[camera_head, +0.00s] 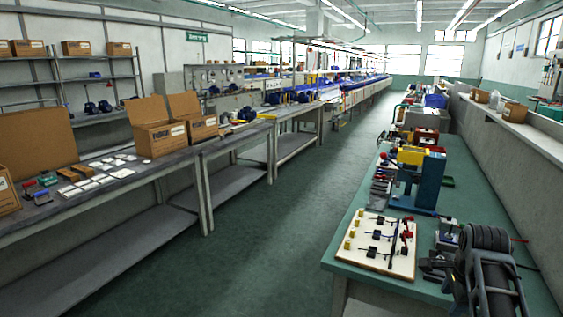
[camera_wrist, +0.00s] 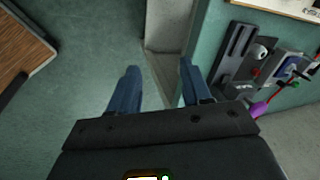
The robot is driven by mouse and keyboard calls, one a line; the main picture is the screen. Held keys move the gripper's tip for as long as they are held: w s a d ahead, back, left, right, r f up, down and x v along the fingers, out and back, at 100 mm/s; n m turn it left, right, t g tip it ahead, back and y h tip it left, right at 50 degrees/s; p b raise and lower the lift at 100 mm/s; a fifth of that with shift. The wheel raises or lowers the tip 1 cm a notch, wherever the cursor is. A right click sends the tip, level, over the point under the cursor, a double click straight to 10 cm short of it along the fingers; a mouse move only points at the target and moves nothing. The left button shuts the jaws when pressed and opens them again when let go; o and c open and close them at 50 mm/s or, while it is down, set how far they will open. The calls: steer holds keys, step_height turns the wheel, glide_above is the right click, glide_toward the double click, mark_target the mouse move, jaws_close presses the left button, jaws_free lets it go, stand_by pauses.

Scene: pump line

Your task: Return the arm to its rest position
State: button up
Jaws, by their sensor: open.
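My gripper (camera_wrist: 158,82) shows in the wrist view as two blue fingers spread apart, with nothing between them. It hangs over the green floor (camera_wrist: 75,85), beside the edge of a green-topped bench (camera_wrist: 208,45). It touches nothing that I can see. My gripper does not show clearly in the head view, so the pose of the whole arm cannot be told.
Cartons (camera_head: 155,130) stand on the left grey bench (camera_head: 110,190). The aisle floor (camera_head: 270,230) between is clear.

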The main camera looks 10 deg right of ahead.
steer(key=s+a+f+n+t+h, duration=0.2)
steer(key=s+a+f+n, duration=0.25)
steer(key=s+f, duration=0.55)
steer(key=s+a+f+n+t, duration=0.2)
steer(key=s+a+n+t, duration=0.35)
steer(key=s, duration=0.65)
steer(key=s+a+r+n+t+y, duration=0.1)
steer(key=s+a+r+n, duration=0.35)
steer(key=s, duration=0.25)
steer(key=s+a+r+n+t+y, duration=0.1)
steer(key=s+a+r+n, duration=0.2)
steer(key=s+a+r, duration=0.35)
steer(key=s+a+r+n+t+y, duration=0.1)
steer(key=s+a+r+n+t, duration=0.1)
steer(key=s+r, duration=0.8)
step_height(320, 180, up, 2)
steer(key=shift+a+r+n+t+y, duration=0.1)
steer(key=shift+a+n+t+y, duration=0.3)
steer(key=shift+a+n, duration=0.45)
steer(key=shift+s, duration=0.1)
